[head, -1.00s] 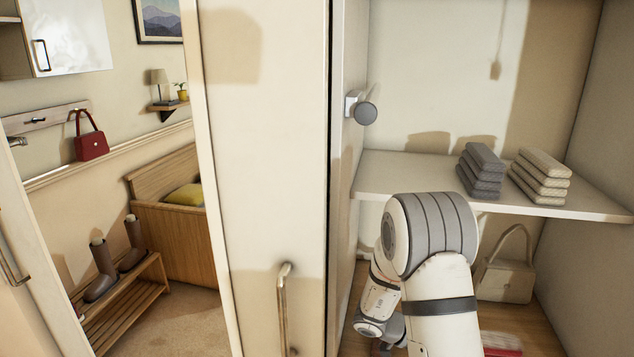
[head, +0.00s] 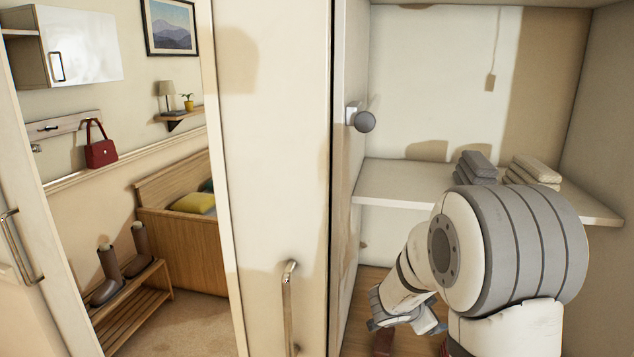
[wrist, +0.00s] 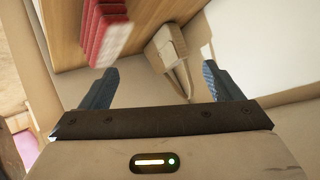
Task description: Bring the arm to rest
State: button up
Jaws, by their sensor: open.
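My gripper shows in the wrist view (wrist: 160,84) with its two blue-grey fingers spread apart and nothing between them. In the head view my arm reaches into the open wardrobe, below the shelf (head: 400,182). Its big grey joint is close to the camera and covers much of the wardrobe's lower part, hiding the handbag. The wrist end is low at the left of the compartment.
Grey folded cloths (head: 478,167) and beige folded cloths (head: 532,170) lie on the shelf. A round grey knob (head: 365,121) sticks out from the left wall. A cream door panel (head: 270,150) with a metal handle (head: 289,310) stands left of my arm. A shoe rack (head: 135,310) is further left.

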jog(key=a+r+n+t+y, duration=0.3)
jog(key=a+r+n+y, duration=0.1)
jog(key=a+r+y, duration=0.15)
jog(key=s+a+r+n+g+y, duration=0.2)
jog(key=s+a+r+n+y, duration=0.3)
jog(key=s+a, duration=0.4)
jog(key=s+d+f+n+g+h, duration=0.1)
jog(key=s+d+n+g, duration=0.1)
jog(key=s, duration=0.7)
jog(key=s+d+f+n+g+h, duration=0.1)
jog(key=s+n+g, duration=0.2)
jog(key=s, duration=0.6)
jog(key=shift+s+d+n, duration=0.3)
jog(key=shift+d+n, duration=0.05)
jog(key=shift+n, duration=0.25)
